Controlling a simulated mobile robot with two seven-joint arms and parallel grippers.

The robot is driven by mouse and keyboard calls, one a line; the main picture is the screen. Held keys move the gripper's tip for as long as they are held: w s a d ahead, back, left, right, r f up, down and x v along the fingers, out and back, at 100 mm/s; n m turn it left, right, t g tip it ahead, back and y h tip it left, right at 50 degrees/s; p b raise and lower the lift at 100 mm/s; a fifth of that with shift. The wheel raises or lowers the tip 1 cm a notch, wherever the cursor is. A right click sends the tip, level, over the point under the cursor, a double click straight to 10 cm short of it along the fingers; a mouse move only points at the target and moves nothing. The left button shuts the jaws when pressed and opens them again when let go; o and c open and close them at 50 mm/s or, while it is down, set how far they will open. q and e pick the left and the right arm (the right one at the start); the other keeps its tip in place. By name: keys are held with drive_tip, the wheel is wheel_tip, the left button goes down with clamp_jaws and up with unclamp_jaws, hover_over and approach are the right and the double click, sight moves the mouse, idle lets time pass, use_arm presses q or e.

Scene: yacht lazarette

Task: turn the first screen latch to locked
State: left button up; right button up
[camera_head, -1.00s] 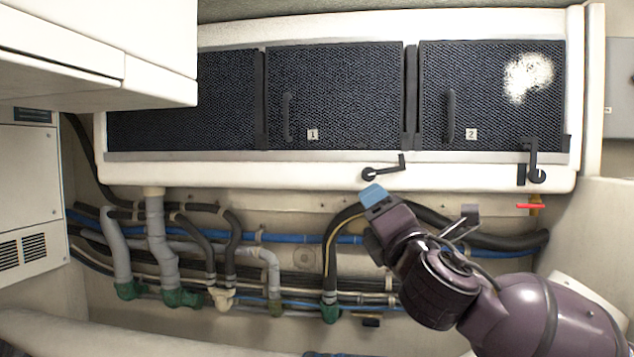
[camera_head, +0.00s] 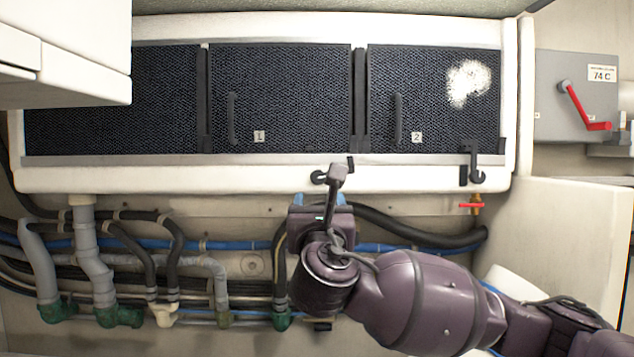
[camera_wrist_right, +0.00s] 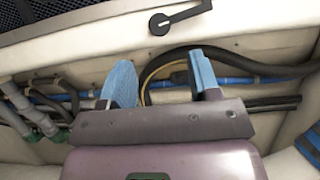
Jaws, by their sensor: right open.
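The first screen latch (camera_head: 318,178) is a black lever on the white frame below the dark mesh screen marked 1 (camera_head: 290,90). Part of it is hidden behind my right wrist in the head view. In the right wrist view the latch (camera_wrist_right: 160,24) shows whole, its arm reaching right and slightly up from a round pivot. My right gripper (camera_head: 321,199) is just below the latch, open and empty. Its two blue fingers (camera_wrist_right: 162,76) stand apart in the right wrist view, pointing up toward the latch without touching it. My left gripper is out of view.
A second latch (camera_head: 475,176) under screen 2 (camera_head: 430,90) has its arm upright. Grey pipes (camera_head: 92,250) and dark hoses run below the frame. A red-handled switch box (camera_head: 560,120) is at right. A white cabinet (camera_head: 75,60) juts in at upper left.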

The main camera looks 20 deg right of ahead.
sight(318, 180)
drive_tip(key=x, duration=0.8)
drive_tip(key=shift+w+p, duration=0.1)
drive_tip(key=shift+p, duration=0.3)
clamp_jaws()
